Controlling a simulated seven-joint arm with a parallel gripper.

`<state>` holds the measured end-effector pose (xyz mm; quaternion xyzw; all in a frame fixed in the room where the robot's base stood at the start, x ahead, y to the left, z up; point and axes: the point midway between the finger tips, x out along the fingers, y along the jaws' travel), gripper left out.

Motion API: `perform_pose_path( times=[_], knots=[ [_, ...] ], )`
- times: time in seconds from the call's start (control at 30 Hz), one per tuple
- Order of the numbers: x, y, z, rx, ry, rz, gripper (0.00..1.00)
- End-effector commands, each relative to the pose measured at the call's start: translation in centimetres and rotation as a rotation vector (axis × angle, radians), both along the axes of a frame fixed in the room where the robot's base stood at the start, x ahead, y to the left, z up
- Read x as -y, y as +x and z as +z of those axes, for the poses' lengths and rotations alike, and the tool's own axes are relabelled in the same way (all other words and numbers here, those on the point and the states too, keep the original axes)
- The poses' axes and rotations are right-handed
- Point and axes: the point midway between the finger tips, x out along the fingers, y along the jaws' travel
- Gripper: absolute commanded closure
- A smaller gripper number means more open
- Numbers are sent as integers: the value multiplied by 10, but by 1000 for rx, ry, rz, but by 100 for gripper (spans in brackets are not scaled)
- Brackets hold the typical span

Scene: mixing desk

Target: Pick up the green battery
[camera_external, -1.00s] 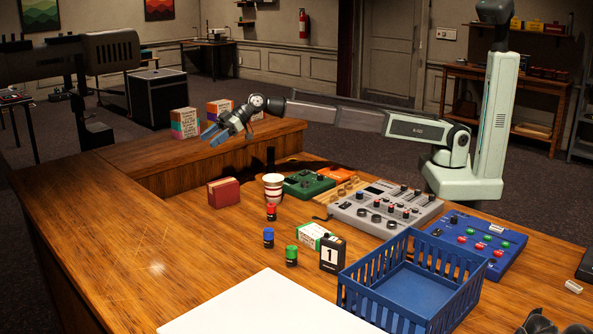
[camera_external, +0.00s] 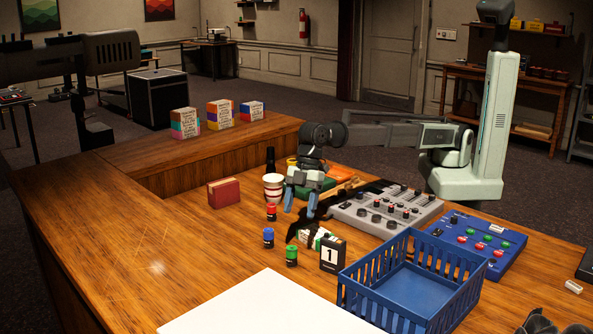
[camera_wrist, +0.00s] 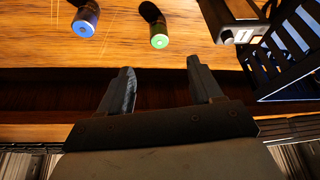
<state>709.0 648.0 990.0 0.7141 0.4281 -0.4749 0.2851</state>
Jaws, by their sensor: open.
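The green battery (camera_external: 291,256) stands upright on the desk, between the blue battery (camera_external: 268,238) and the black box marked 1. In the wrist view the green battery (camera_wrist: 159,40) lies beyond my fingertips, and the blue battery (camera_wrist: 85,22) is to its left. A red battery (camera_external: 271,212) stands farther back. My gripper (camera_external: 300,206) points down with its fingers apart, above the desk and behind the green battery. In the wrist view my gripper (camera_wrist: 160,68) is open and empty.
The black box (camera_external: 333,254) and a green-white box (camera_external: 322,238) stand right of the green battery. A blue crate (camera_external: 362,299) is at the front right. A striped cup (camera_external: 273,187) and a red box (camera_external: 224,192) stand behind. The left desk area is clear.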

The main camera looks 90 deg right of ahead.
Motion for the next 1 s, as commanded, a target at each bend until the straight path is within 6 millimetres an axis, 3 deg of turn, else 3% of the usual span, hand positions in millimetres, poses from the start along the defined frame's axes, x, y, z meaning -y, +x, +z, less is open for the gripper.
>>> perform_pose_path(
  times=[0.23,0.6,1.0],
  knots=[
    [-8,1,-16,-3,-6,2,35],
    [-28,12,-71,-3,-5,2,35],
    [-37,20,-96,-3,-4,1,35]
  ],
)
